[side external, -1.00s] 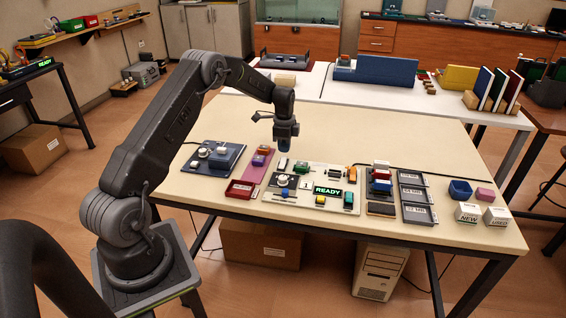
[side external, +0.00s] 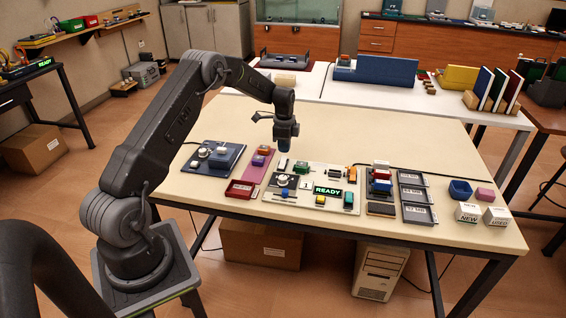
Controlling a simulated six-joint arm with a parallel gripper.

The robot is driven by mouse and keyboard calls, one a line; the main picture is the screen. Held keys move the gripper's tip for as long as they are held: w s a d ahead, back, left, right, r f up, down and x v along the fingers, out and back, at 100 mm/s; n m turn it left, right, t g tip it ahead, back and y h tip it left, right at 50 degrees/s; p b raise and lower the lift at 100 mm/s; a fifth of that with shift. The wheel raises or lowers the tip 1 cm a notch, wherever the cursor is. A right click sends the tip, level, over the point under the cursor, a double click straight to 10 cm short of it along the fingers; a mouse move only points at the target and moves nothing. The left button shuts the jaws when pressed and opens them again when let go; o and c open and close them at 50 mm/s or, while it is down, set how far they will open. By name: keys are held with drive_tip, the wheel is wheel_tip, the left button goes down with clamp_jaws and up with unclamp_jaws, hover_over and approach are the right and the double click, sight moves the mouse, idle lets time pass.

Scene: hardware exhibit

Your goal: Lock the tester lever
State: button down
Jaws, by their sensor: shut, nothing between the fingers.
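The tester (side external: 308,206) is a pale board on the table, with a green READY display (side external: 327,190), a round silver knob, an orange part (side external: 351,172) and small blue and teal parts. I cannot tell for sure which part is the lever; a small blue piece (side external: 289,194) sits near the board's front left. My gripper (side external: 284,164) points down above the board's back left, over the silver knob (side external: 283,180). Its fingers are shut and hold nothing. They look slightly above the board, and contact cannot be made out at this size.
A pink mat (side external: 255,172) with small blocks and a red tray (side external: 240,188) lie left of the tester. A blue-grey board (side external: 217,158) is farther left. Grey trays (side external: 418,214) stand to the right. White boxes (side external: 496,216) sit near the right edge.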

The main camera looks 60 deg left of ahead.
sight(284, 157)
drive_tip(key=shift+f, duration=1.4)
drive_tip(key=shift+r, duration=3.5)
